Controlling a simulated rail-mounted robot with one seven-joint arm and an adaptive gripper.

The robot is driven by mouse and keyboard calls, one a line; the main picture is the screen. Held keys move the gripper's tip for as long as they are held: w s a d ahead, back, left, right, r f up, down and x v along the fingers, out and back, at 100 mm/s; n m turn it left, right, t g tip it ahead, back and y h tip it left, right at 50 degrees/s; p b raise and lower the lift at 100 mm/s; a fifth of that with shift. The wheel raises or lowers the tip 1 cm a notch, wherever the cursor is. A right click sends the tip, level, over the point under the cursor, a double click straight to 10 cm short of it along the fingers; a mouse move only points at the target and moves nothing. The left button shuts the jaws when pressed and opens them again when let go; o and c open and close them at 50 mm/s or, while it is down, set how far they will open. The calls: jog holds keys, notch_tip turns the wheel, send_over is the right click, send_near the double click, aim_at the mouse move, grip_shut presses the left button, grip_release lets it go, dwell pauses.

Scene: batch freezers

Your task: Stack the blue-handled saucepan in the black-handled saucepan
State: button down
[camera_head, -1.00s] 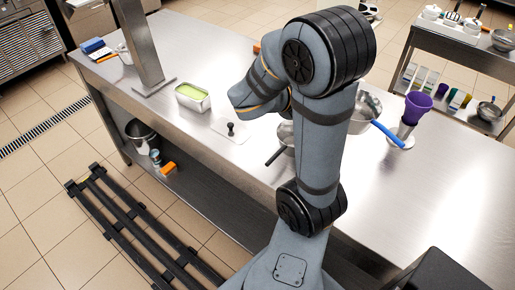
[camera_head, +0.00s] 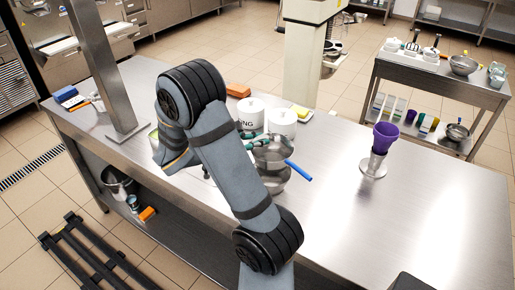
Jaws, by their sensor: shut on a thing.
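The blue-handled saucepan (camera_head: 271,152) is a steel pan with its blue handle (camera_head: 298,171) pointing to the lower right. My gripper (camera_head: 256,141) is mostly hidden behind my arm; its dark end is at the pan's far left rim, shut on the saucepan. Directly below it in the picture is another steel pan (camera_head: 274,184), which appears to be the black-handled saucepan. My arm covers its left part and most or all of its handle. I cannot tell whether the upper pan hangs above the lower one or rests in it.
Two white tubs (camera_head: 282,122) stand just behind the pans, with an orange block (camera_head: 238,90) and a yellow sponge (camera_head: 302,113) nearby. A purple cup (camera_head: 385,132) in a metal stand is to the right. A steel post (camera_head: 103,70) rises at left.

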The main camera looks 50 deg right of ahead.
aim_at(257, 149)
jog(key=shift+f, duration=1.25)
jog(key=shift+f, duration=0.1)
jog(key=shift+f+b, duration=0.45)
jog(key=shift+f, duration=0.1)
jog(key=c, duration=1.7)
grip_release()
jog(key=shift+r, duration=0.1)
jog(key=shift+r+p, duration=0.3)
jog(key=shift+p, duration=0.05)
jog(key=v, duration=1.2)
jog(key=shift+r, duration=0.2)
jog(key=shift+d, duration=0.1)
